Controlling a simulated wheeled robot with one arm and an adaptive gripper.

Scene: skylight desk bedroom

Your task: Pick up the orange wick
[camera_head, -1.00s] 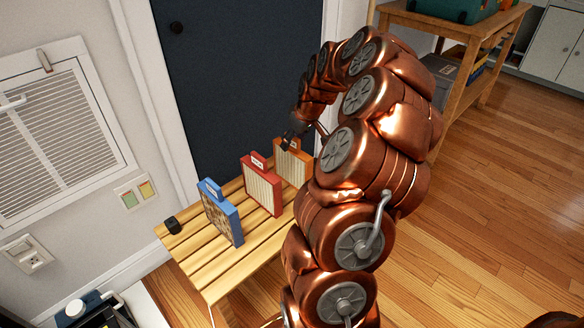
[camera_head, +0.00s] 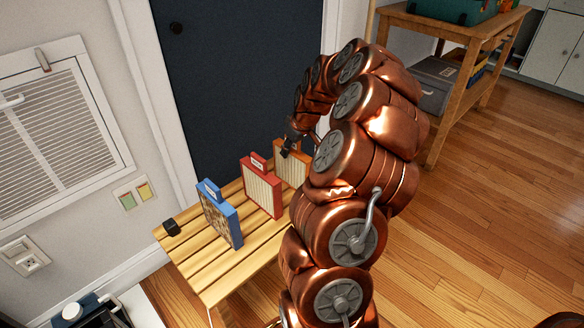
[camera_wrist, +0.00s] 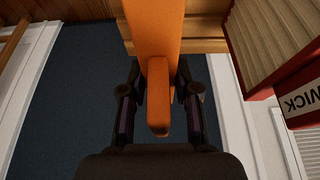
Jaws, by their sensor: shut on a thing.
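The orange wick (camera_head: 290,168) is an upright orange-framed panel with a tab on top, at the far end of the slatted wooden bench (camera_head: 192,262). My gripper (camera_head: 288,148) is at its top, and my arm covers its right side. In the wrist view the wick's orange edge and tab (camera_wrist: 160,35) lie between the two dark fingers of my gripper (camera_wrist: 160,88). The fingers are shut on the tab, one on each side. The wick still appears to stand on the bench.
A red panel (camera_head: 262,190) stands just left of the orange one; its label reading WICK also shows in the wrist view (camera_wrist: 300,103). A blue panel (camera_head: 220,215) and a small black object (camera_head: 171,227) are farther left. A dark door (camera_head: 235,80) is behind.

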